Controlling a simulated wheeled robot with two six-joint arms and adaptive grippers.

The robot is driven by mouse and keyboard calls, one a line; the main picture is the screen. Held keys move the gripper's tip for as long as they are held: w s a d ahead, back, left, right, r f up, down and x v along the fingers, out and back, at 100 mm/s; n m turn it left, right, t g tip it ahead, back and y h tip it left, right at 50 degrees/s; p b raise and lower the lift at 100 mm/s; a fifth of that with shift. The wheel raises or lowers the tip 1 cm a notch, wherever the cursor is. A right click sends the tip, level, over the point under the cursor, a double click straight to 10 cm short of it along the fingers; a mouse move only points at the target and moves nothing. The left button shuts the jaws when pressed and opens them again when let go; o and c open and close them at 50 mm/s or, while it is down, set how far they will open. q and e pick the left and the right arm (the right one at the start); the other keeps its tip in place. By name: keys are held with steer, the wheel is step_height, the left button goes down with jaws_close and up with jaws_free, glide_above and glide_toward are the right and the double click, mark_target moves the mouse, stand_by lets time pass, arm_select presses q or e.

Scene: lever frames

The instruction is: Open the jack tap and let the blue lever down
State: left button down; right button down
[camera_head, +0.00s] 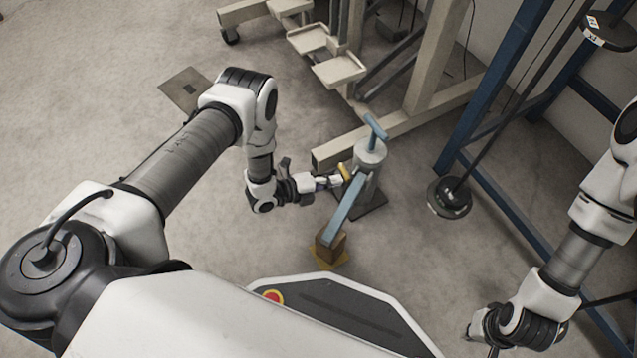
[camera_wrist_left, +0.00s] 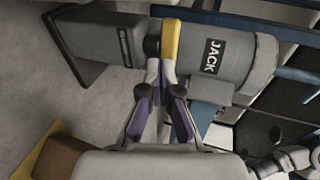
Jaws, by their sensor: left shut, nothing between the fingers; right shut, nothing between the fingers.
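The grey jack (camera_head: 369,163) stands upright on a dark base, with a blue T-shaped handle (camera_head: 376,127) on top. The blue lever (camera_head: 345,207) slopes from the jack toward the robot; its near end is over or on a brown block, I cannot tell which. The yellow tap (camera_head: 343,171) is on the jack's left side; it shows as a yellow bar (camera_wrist_left: 171,42) beside the JACK label in the left wrist view. My left gripper (camera_head: 340,181) is shut and empty, its fingertips (camera_wrist_left: 162,72) beside the tap, contact unclear. My right gripper (camera_head: 470,328) is shut and empty, away from the jack.
The brown block (camera_head: 330,247) sits on a yellow patch in front of the jack. A beige wooden frame (camera_head: 400,125) stands behind, and a blue metal rack (camera_head: 490,85) with a round black weight (camera_head: 449,196) is at right. Floor at left is mostly clear.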

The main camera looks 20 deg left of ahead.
arm_select(q)
steer(key=shift+w+d, duration=0.15)
steer(key=shift+w+d+r+p, duration=0.2)
steer(key=shift+d+r+p, duration=0.2)
steer(key=shift+p, duration=0.55)
steer(key=shift+f, duration=0.15)
steer(key=shift+d+f, duration=0.1)
steer(key=shift+f, duration=0.05)
